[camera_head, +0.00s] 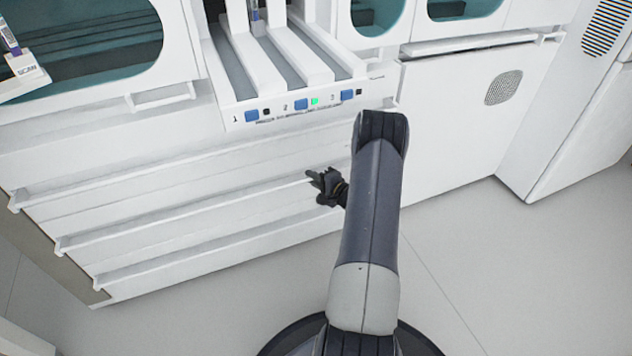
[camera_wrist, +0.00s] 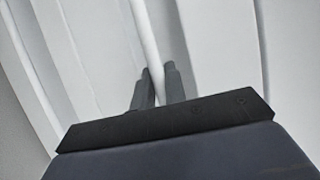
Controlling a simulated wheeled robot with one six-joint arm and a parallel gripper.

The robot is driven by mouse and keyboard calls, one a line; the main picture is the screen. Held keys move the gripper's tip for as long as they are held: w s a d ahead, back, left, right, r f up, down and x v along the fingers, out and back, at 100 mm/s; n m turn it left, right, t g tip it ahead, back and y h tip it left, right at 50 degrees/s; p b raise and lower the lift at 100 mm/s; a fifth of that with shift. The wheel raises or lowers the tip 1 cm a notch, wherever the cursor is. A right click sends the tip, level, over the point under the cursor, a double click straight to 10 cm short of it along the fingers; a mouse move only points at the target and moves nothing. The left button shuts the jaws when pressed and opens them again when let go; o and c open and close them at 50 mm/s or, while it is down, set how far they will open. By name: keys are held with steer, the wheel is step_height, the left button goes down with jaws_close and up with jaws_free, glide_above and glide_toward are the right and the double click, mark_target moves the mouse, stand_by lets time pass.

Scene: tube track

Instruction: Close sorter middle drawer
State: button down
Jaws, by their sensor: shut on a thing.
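The white sorter has several long drawers stacked on its front in the head view. The middle drawer (camera_head: 180,218) has a long white lip along its top edge, between an upper drawer (camera_head: 130,180) and a lower drawer (camera_head: 200,250). My gripper (camera_head: 315,178) is at the right part of the middle drawer's lip. In the wrist view my gripper (camera_wrist: 158,82) has its two dark fingers on either side of a thin white bar, the middle drawer handle (camera_wrist: 147,45), and is shut on it. How far the drawer stands out is hard to tell.
Above the drawers is a sorter rack with numbered lanes (camera_head: 290,105), blue markers and a green light. A white cabinet (camera_head: 460,130) stands to the right. The grey floor (camera_head: 480,270) in front is clear.

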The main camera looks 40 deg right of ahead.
steer(key=shift+w+d, duration=0.15)
steer(key=c, duration=1.7)
jaws_free()
steer(key=shift+w, duration=0.1)
steer(key=shift+c, duration=0.2)
steer(key=p+v, duration=0.3)
steer(key=v, duration=0.8)
steer(key=shift+w, duration=0.15)
steer(key=b+x, duration=0.1)
steer(key=x, duration=0.4)
steer(key=b+x, duration=0.2)
steer(key=x, duration=0.3)
steer(key=shift+w+a+f, duration=0.2)
steer(key=shift+w+a, duration=0.1)
steer(key=shift+s+d+r, duration=0.1)
steer(key=shift+s, duration=0.5)
